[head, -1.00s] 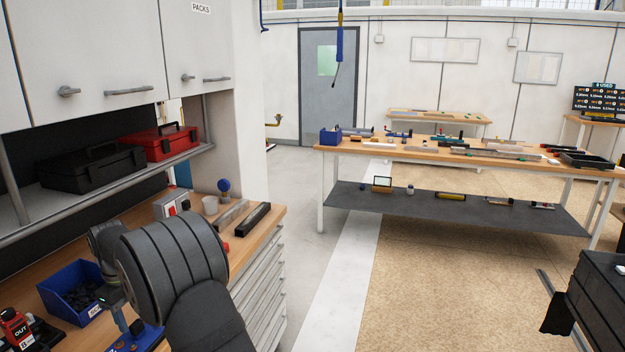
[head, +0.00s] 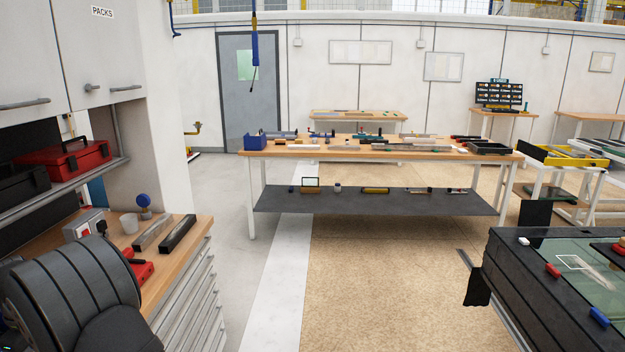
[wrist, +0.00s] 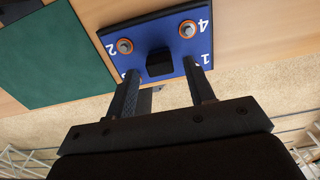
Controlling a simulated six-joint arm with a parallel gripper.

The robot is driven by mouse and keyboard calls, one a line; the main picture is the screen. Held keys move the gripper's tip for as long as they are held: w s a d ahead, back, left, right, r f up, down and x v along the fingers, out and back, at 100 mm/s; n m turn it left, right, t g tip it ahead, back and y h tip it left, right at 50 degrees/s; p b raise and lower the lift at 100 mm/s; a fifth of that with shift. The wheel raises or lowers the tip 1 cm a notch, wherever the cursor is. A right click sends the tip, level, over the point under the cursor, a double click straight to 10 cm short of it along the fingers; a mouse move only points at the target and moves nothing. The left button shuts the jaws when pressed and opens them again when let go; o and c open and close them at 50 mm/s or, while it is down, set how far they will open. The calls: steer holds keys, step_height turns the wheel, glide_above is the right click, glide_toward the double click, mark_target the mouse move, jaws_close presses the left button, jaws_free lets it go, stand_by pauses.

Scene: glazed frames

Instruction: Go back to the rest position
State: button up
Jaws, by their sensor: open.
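My gripper (wrist: 162,70) is open in the wrist view, with its two dark fingers apart. Beyond the fingertips is a blue plate (wrist: 185,72) with white numbers and orange-ringed bolts near its corners. A black block (wrist: 159,62) on the plate shows between the fingers, and nothing appears gripped. I cannot tell how far the fingertips are from the plate. In the head view only a dark rounded link of my arm shows at the lower left; the gripper is out of that view.
A dark-sided table (head: 510,290) stands at right. The floor (head: 380,270) between is clear.

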step_height(320, 180, down, 2)
steer(key=shift+f, duration=0.1)
step_height(320, 180, up, 11)
step_height(320, 180, down, 12)
steer(key=shift+f, duration=0.2)
steer(key=r, duration=0.5)
steer(key=shift+w+d, duration=0.2)
steer(key=shift+d, duration=0.1)
steer(key=w+d+r, duration=0.6)
steer(key=d+r, duration=0.1)
steer(key=d, duration=0.3)
steer(key=s+a+n, duration=0.3)
steer(key=s+n, duration=0.6)
steer(key=n, duration=0.7)
steer(key=shift+a+f+n, duration=0.2)
steer(key=shift+a+n, duration=0.05)
steer(key=shift+n, duration=0.05)
